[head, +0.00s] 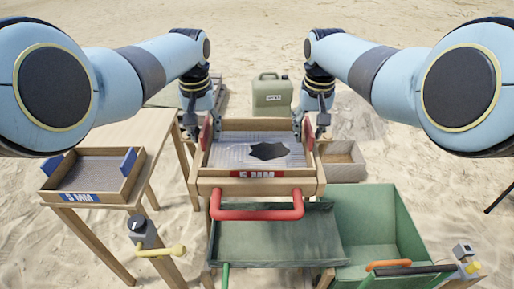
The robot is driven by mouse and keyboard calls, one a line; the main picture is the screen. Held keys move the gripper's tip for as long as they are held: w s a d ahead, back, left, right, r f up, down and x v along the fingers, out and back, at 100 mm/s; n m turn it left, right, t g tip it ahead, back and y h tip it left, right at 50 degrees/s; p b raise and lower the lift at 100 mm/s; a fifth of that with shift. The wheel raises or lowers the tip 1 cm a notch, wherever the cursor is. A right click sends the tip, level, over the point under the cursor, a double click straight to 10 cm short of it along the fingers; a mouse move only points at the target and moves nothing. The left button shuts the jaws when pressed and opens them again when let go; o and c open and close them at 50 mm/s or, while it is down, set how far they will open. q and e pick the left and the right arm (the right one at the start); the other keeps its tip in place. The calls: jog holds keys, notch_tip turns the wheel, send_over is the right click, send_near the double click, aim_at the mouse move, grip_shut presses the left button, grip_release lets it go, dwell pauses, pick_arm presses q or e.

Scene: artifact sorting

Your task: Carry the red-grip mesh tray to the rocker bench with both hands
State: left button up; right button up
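The red-grip mesh tray (232,152) is a wooden frame with a mesh floor, a red "5 MM" label and a red grip on each side. A dark flat piece (268,151) lies on its mesh. The tray appears to sit level on the rocker bench (232,188), a wooden frame with a red bar handle (256,214) in front. My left gripper (204,132) is at the left red grip, its fingers apart on either side of it. My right gripper (309,131) is at the right red grip in the same way. Contact at the fingertips is too small to tell.
A blue-grip tray (135,190) stands on a wooden table (113,220) at the left. A green bin (375,215) and a green chute (280,240) lie in front. A green canister (271,93) and a cardboard box (342,168) stand behind and right. Sand surrounds everything.

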pick_arm(q)
grip_shut()
pick_arm(e)
grip_shut()
